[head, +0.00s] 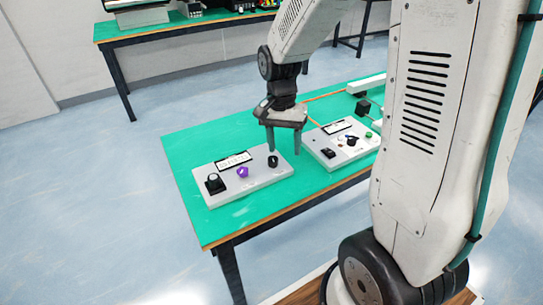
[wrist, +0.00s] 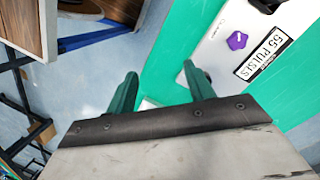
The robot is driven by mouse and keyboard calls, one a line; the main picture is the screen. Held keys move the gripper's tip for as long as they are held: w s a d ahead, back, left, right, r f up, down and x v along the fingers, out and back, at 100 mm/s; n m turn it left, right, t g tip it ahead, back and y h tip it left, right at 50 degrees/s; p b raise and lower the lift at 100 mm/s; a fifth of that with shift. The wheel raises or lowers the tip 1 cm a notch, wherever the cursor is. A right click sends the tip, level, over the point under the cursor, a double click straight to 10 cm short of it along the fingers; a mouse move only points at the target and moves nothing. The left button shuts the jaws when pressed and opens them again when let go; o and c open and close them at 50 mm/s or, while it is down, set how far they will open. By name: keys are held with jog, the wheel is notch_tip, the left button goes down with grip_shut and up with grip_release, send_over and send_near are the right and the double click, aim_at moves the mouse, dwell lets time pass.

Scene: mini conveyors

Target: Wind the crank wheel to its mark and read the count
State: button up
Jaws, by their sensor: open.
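A pale control box (head: 222,195) on the green table carries a black knob-like part (head: 214,184) at its left end, a purple knob (head: 242,172), a display plate (head: 233,160) and black round parts (head: 272,161) at its right end. I cannot tell which part is the crank wheel, and no mark is readable. In the wrist view the plate (wrist: 264,56) reads "55 PULSES", beside the purple knob (wrist: 237,41). My gripper (head: 284,148) points down over the box's right end, empty. Its open fingers also show in the wrist view (wrist: 160,72); a dark part is mostly hidden behind the right finger.
A second pale box (head: 326,158) with a display, black knobs and a green button stands close to the right of the first. A rail and black blocks (head: 362,108) lie behind it. The table front left (head: 225,225) is clear. Another green table (head: 150,30) stands behind.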

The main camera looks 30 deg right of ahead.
jog(key=w+d+f+m, duration=0.2)
jog(key=w+f+m, duration=0.3)
jog(key=f, duration=0.1)
jog(key=m+t, duration=0.2)
jog(key=m, duration=0.3)
send_over(272, 159)
jog(key=shift+s+a+f, duration=0.1)
jog(key=shift+s+f, duration=0.05)
jog(key=shift+f, duration=0.1)
jog(key=shift+w+m, duration=0.25)
jog(key=shift+m, duration=0.55)
notch_tip(272, 159, down, 8)
jog(key=shift+r, duration=0.1)
jog(key=c, duration=1)
